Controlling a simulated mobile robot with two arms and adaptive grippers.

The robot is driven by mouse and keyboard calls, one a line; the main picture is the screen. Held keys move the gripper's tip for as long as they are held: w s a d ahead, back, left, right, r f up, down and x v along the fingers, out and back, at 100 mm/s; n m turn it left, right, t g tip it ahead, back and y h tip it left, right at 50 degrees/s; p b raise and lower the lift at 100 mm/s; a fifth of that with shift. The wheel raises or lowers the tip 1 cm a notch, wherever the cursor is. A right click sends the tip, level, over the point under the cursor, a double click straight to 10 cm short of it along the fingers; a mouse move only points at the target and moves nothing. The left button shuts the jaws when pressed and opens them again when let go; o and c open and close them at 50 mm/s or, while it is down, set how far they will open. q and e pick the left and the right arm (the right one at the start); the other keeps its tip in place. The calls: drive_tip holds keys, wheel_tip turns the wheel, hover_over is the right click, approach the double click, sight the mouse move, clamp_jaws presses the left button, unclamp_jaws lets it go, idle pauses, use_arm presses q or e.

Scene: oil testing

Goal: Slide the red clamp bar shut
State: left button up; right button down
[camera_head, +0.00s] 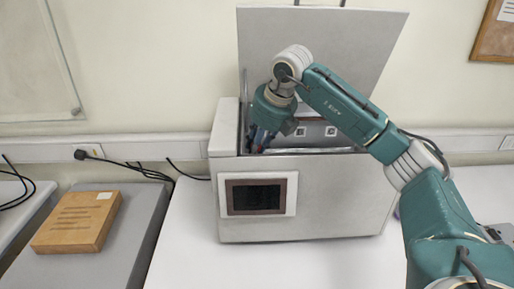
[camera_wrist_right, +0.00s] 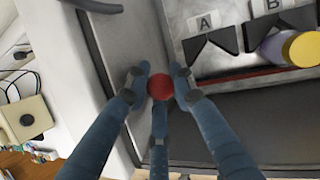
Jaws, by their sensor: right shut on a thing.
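The red clamp bar shows in the right wrist view as a round red knob (camera_wrist_right: 160,87) with a thin red strip (camera_wrist_right: 245,79) running right below the labelled slots. My right gripper (camera_wrist_right: 157,80) has its blue fingers closed around the knob. In the head view my right gripper (camera_head: 258,146) reaches down inside the left part of the open grey box-shaped tester (camera_head: 320,190), and the bar is mostly hidden there. My left gripper is not in view.
The tester's lid (camera_head: 350,50) stands raised at the back. Black slots labelled A (camera_wrist_right: 208,45) and B (camera_wrist_right: 268,30) sit beside the bar, with a yellow-capped purple container (camera_wrist_right: 300,48) at B. A wooden box (camera_head: 78,222) lies at left. The white table is clear in front.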

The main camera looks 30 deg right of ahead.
drive_tip(key=shift+w+d+r, duration=0.15)
drive_tip(key=shift+d+r, duration=0.1)
drive_tip(key=shift+d, duration=0.1)
drive_tip(key=c, duration=1.9)
unclamp_jaws()
drive_tip(key=shift+a+r, duration=0.1)
drive_tip(key=shift+r, duration=0.05)
drive_tip(key=shift+o, duration=0.8)
drive_tip(key=shift+f, duration=0.25)
drive_tip(key=shift+s+r, duration=0.15)
drive_tip(key=shift+s, duration=0.05)
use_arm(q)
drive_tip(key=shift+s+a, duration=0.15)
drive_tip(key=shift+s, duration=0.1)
use_arm(e)
drive_tip(key=v, duration=1.1)
drive_tip(key=shift+s+r, duration=0.2)
drive_tip(key=shift+r, duration=0.1)
drive_tip(key=shift+a, duration=0.15)
